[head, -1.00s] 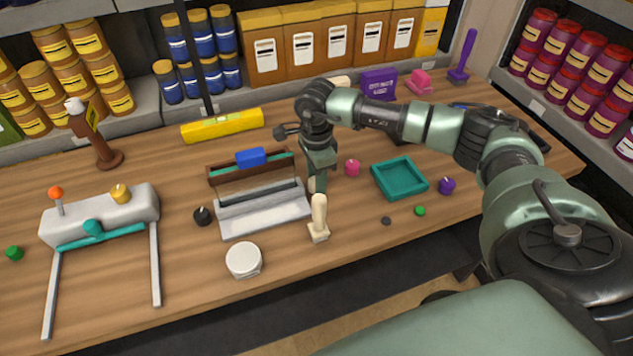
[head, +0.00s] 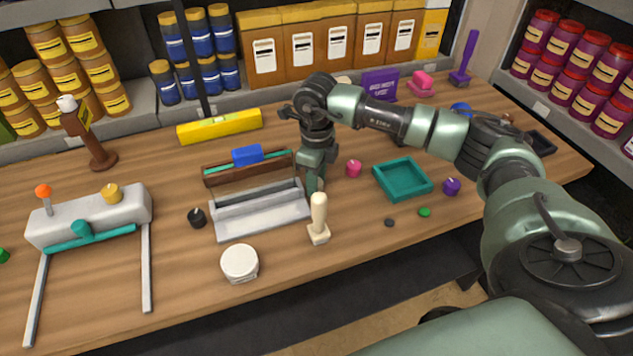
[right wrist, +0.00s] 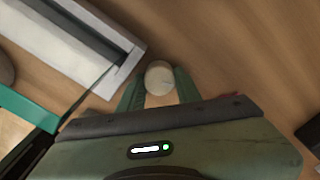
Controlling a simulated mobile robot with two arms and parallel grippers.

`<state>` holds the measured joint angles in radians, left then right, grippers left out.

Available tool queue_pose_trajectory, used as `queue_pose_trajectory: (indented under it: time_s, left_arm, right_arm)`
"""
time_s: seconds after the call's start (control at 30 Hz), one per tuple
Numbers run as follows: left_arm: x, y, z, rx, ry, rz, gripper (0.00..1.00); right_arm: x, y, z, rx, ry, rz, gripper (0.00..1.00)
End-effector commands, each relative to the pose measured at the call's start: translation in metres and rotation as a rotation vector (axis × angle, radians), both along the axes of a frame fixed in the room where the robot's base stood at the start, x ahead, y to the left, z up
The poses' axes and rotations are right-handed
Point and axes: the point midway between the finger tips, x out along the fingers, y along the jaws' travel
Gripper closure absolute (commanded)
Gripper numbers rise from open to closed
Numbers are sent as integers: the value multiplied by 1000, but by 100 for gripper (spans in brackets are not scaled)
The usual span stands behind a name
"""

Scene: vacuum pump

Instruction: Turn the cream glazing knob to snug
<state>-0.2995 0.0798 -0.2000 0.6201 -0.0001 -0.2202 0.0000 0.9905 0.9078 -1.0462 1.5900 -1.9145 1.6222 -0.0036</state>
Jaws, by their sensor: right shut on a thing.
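The cream glazing knob (right wrist: 159,77) shows in the right wrist view as a round, pale top between the two green fingertips. My right gripper (right wrist: 159,88) is shut on it from above. In the head view my right gripper (head: 313,184) points down beside the right end of a grey tray with a wooden back (head: 262,211). My left gripper is not in view.
A pink knob (head: 354,169) and a teal tray (head: 403,180) are to the right, a white round tub (head: 240,263) front left.

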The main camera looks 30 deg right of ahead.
Motion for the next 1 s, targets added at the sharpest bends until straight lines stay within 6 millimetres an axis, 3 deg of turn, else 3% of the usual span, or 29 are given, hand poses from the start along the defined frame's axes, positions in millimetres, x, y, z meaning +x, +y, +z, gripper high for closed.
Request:
queue_pose_trajectory:
  time_s: [0.7,0.73,0.77,0.8,1.0]
  left_arm:
    - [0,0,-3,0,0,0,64]
    - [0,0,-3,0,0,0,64]
    - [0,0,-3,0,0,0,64]
    - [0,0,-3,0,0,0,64]
    - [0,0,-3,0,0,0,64]
  right_arm:
    - [0,0,1,0,-1,-73,100]
    - [0,0,1,0,-1,-73,58]
    - [0,0,1,0,-1,-73,50]
    - [0,0,1,0,-1,-73,45]
    - [0,1,0,1,1,-71,45]
